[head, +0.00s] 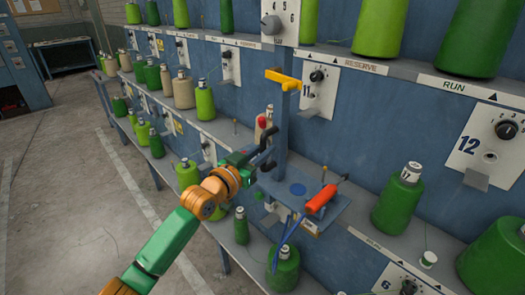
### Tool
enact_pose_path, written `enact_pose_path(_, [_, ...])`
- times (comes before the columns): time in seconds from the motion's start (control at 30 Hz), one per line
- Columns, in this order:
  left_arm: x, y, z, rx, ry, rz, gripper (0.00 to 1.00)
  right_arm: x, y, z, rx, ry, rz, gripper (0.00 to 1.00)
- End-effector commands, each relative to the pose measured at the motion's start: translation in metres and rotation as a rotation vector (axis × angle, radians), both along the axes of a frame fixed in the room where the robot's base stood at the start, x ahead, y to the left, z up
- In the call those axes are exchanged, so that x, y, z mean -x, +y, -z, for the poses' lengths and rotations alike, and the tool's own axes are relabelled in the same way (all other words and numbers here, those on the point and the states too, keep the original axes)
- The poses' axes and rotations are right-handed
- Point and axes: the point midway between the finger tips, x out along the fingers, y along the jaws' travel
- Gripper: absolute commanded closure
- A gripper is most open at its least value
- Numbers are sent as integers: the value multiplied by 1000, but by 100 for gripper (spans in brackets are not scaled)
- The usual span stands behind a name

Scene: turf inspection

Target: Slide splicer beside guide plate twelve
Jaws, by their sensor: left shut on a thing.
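The splicer is a blue-grey carriage with an upright post (281,122), a yellow bracket on top and a small blue shelf (325,212). It stands in front of the frame, just left of and below the white plate marked 11 (318,90). Guide plate twelve (487,140) is a white plate with a black knob at the right. My left gripper (265,156) reaches the left side of the post and is shut on the splicer's dark handle; the exact grip is small and partly hidden. My right gripper is not in view.
An orange-handled tool (321,199) lies on the splicer's shelf. More green cones line the shelves. Open concrete floor (70,200) lies at left.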

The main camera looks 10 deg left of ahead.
Motion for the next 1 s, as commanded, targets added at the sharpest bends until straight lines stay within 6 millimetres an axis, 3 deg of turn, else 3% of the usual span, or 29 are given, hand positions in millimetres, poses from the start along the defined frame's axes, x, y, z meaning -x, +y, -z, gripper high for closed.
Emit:
enact_pose_path(0.4, [0, -1, -2, 5, -5, 3, 100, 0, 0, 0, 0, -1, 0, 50])
enact_pose_path(0.43, [0, -1, -3, 4, -6, 3, 72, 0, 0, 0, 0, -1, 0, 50])
enact_pose_path(0.53, [0, -1, -2, 4, -6, 3, 48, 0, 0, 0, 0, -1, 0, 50])
enact_pose_path(0.83, [1, 0, -1, 3, -3, 1, 48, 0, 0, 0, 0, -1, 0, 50])
enact_pose_path(1.0, [17, 8, 1, 2, -4, 2, 48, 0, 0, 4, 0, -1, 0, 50])
